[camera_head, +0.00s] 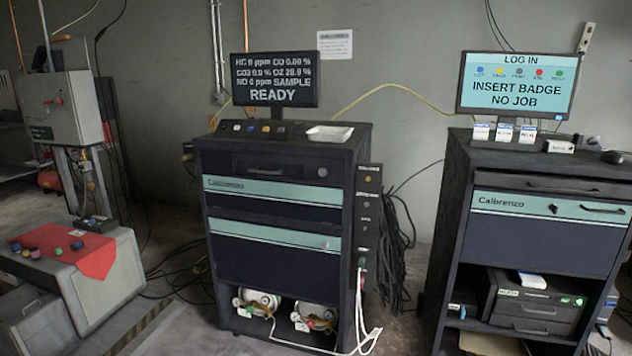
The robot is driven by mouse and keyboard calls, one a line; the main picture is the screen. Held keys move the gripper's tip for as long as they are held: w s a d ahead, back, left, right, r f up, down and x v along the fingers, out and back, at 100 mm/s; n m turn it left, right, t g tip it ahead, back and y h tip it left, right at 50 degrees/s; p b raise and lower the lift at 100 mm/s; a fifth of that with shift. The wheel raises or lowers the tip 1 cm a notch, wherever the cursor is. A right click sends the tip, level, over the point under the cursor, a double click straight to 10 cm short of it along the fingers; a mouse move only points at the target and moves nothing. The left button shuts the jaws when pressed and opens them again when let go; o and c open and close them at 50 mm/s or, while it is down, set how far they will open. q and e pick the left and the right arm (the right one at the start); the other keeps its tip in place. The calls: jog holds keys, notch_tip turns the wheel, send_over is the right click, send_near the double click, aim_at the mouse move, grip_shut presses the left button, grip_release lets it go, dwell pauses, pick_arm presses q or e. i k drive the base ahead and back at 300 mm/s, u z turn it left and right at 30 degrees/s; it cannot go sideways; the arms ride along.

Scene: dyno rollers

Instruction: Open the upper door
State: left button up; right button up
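The dark cabinet (290,151) in the middle has two blue door panels with teal stripes, one above the other. The upper door (272,199) bears a "Calibrenzo" label and looks shut. The lower door (272,257) below it also looks shut, with a small round knob or lock near its right edge. A drawer-like panel (268,170) with a dark handle lies above the upper door. A second cabinet (455,215) at the right has one similar blue door (543,232) with a handle, also shut. Neither of my grippers is in view.
A monitor (274,80) reading "READY" and a white tray (330,133) sit on the middle cabinet. Round canisters (315,317) stand in its open bottom. White hoses and dark cables (392,250) hang at its right side. A grey bench (97,285) with a red cloth stands left.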

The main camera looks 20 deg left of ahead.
aim_at(320, 196)
jog(key=u, duration=1.75)
jog(key=i, duration=1.1)
jog(key=z, duration=0.3)
jog(key=i, duration=1.15)
jog(key=z, duration=1)
